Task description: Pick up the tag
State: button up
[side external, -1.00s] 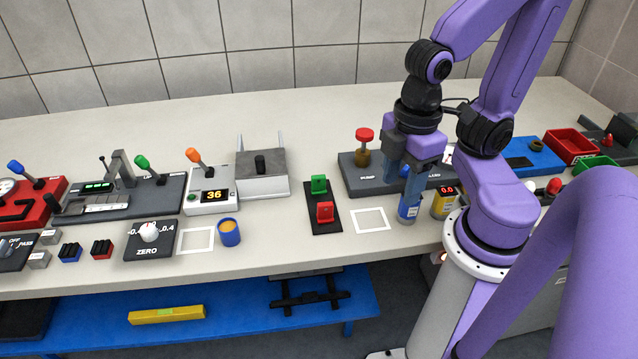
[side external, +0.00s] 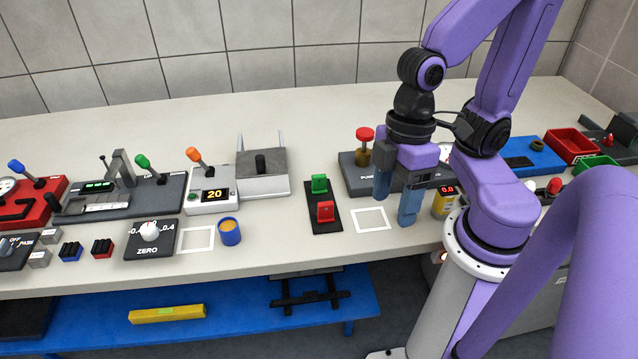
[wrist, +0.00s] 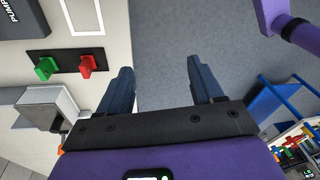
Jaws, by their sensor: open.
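My gripper (side external: 395,200) hangs over the front part of the bench, just right of a white square outline (side external: 370,219). In the wrist view my gripper (wrist: 160,70) has its two blue fingers wide apart with nothing between them. The grey floor (wrist: 165,40) lies behind that gap, past the bench edge. I cannot make out a tag in either current view. The spot behind the right finger is hidden in the side view.
A black panel with a green switch (side external: 319,183) and a red switch (side external: 325,211) stands left of my gripper. The pump unit with a red knob (side external: 365,134) is behind it. The back of the bench is clear.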

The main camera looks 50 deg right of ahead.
jog(key=w+a+f+m+t+y, duration=0.2)
jog(key=w+a+m, duration=0.25)
jog(key=a, duration=0.35)
jog(key=w+a+f+m+t+y, duration=0.1)
jog(key=w+a+m+t+y, duration=0.1)
jog(key=w+a+m, duration=0.35)
jog(key=m+t+h, duration=0.5)
jog(key=m+h, duration=0.6)
jog(key=h, duration=0.4)
send_near(319, 178)
jog(key=x, duration=1)
jog(key=shift+w+d+f, duration=0.2)
jog(key=shift+w+d, duration=0.05)
jog(key=c, duration=1)
